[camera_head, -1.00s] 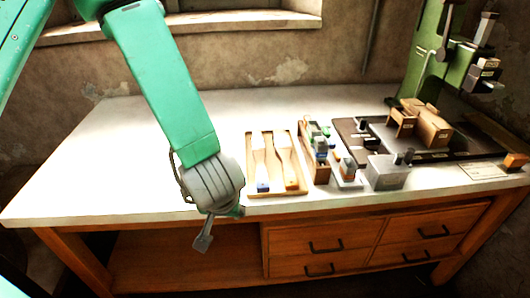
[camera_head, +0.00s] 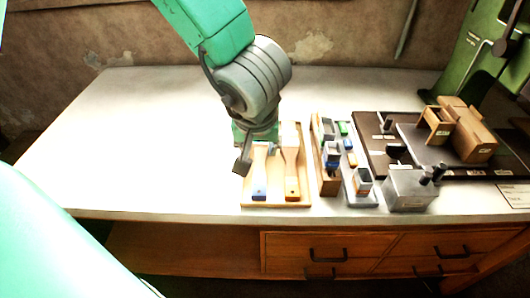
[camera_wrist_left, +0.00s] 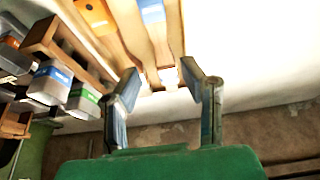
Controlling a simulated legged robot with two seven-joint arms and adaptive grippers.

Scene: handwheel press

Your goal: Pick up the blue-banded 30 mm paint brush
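The blue-banded brush (camera_head: 259,183) lies in a shallow wooden tray (camera_head: 277,205), its banded end toward the bench's front edge. An orange-banded brush (camera_head: 291,180) lies to its right. My left gripper (camera_head: 252,158) hangs over the left part of the tray and hides part of the blue-banded brush's handle. In the left wrist view its two fingers (camera_wrist_left: 160,76) are apart, with nothing visibly gripped. There the blue band (camera_wrist_left: 151,12) is at the top, and the handle runs down toward the gap between the fingers. My right gripper is not in view.
Right of the tray stand a wooden rack (camera_head: 325,180) and a holder with small containers (camera_head: 361,195). A grey metal box (camera_head: 408,190) and a dark board with wooden blocks (camera_head: 468,130) are farther right. The bench (camera_head: 130,140) is clear on the left.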

